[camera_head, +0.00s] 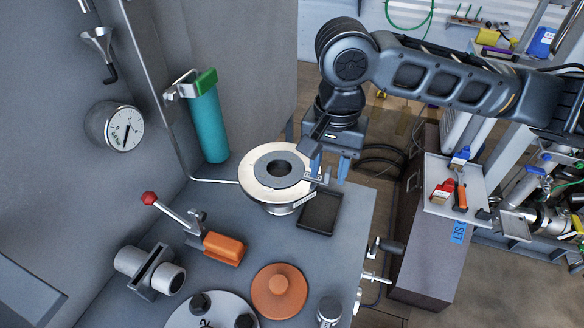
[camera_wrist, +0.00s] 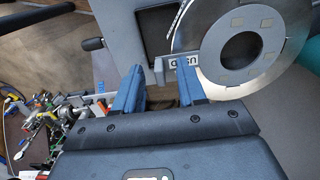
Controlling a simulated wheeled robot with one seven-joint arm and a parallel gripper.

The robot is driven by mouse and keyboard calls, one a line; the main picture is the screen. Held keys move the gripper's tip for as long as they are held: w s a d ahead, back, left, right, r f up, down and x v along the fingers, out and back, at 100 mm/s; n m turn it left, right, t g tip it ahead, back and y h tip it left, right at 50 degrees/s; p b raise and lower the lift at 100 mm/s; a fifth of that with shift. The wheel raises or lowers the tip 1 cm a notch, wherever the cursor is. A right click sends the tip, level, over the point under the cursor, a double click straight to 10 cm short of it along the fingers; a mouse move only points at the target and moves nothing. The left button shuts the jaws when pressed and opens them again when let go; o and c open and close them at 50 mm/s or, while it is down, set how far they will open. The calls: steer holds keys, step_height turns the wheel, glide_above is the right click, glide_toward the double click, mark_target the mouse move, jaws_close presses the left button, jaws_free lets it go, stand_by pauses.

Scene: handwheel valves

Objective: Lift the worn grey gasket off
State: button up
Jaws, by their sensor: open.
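The grey gasket (camera_head: 263,170) is a flat ring lying on the pale round flange (camera_head: 250,185) of the grey bench unit. In the wrist view the gasket (camera_wrist: 212,48) shows at the upper right, with small tan patches and a dark centre hole. A small tab with a lettered label (camera_wrist: 187,61) stands at the flange's edge, close to my fingertips. My gripper (camera_head: 329,167) is open, its two blue fingers pointing down just right of the flange. In the wrist view my gripper (camera_wrist: 160,78) has nothing visible clamped between its fingers. Whether a finger touches the tab, I cannot tell.
A black shallow tray (camera_head: 318,212) lies beside the flange. An orange disc (camera_head: 279,291), a red-knobbed lever (camera_head: 175,213) and an orange block (camera_head: 223,248) sit nearer. A teal cylinder (camera_head: 208,125) and gauge (camera_head: 121,127) are behind left. A tool shelf (camera_head: 440,205) stands right.

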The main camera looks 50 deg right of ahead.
steer(key=shift+f, duration=0.2)
jaws_close()
steer(key=shift+r, duration=0.15)
stand_by(0.4)
steer(key=shift+r, duration=0.5)
step_height(320, 180, up, 2)
steer(key=shift+r, duration=0.2)
steer(key=s+d+r+p, duration=0.3)
steer(key=s+r+p, duration=0.2)
steer(key=s, duration=0.6)
step_height(320, 180, up, 2)
steer(key=shift+d+r, duration=0.25)
steer(key=shift+d, duration=0.05)
